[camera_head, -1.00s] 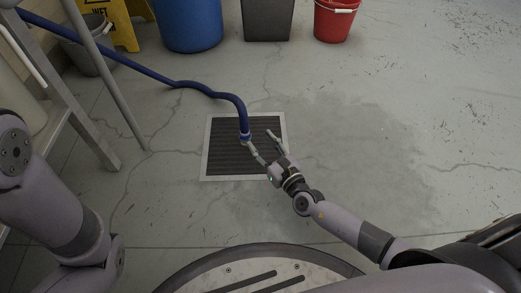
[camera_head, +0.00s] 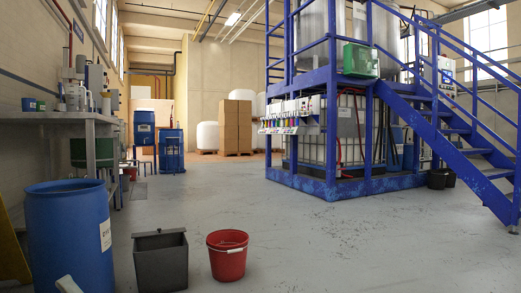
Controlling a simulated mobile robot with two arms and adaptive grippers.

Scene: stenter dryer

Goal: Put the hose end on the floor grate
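The hose end and the floor grate are not in the head view now, as it looks out level across the hall. Neither of my grippers can be made out in this view. A small pale piece (camera_head: 67,284) shows at the bottom edge in front of the blue drum; I cannot tell what it is.
A blue drum (camera_head: 70,240), a grey bin (camera_head: 161,264) and a red bucket (camera_head: 228,258) stand in front. A workbench (camera_head: 70,116) runs along the left wall. A blue steel platform with stairs (camera_head: 440,125) stands at right. The middle floor (camera_head: 300,235) is clear.

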